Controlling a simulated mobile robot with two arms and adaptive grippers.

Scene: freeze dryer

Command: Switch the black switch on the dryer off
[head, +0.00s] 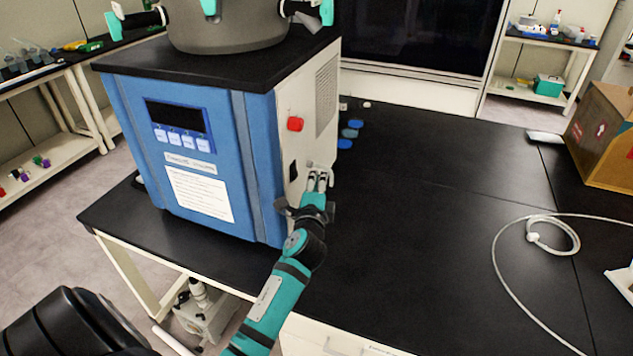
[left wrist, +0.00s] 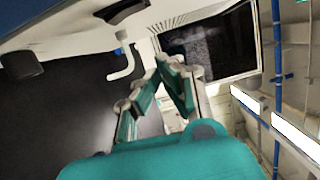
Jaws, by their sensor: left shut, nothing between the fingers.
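The freeze dryer (head: 235,165) has a blue front and a pale right side panel. The black switch (head: 293,171) is on that side panel, below a red knob (head: 295,124). A dark part that looks like the switch also shows at the top of the left wrist view (left wrist: 120,11). My left gripper (head: 320,178) is shut and empty beside the panel, to the right of the switch and slightly lower. It appears apart from the switch. In the left wrist view its fingertips (left wrist: 170,63) point away from the camera. Which way the switch is tipped is too small to tell. My right gripper is not in view.
A white bent spout (left wrist: 122,62) sticks out of the side panel close to my left fingers. A cardboard box (head: 605,135) and a white hose (head: 500,270) are at the right. The table's middle is clear.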

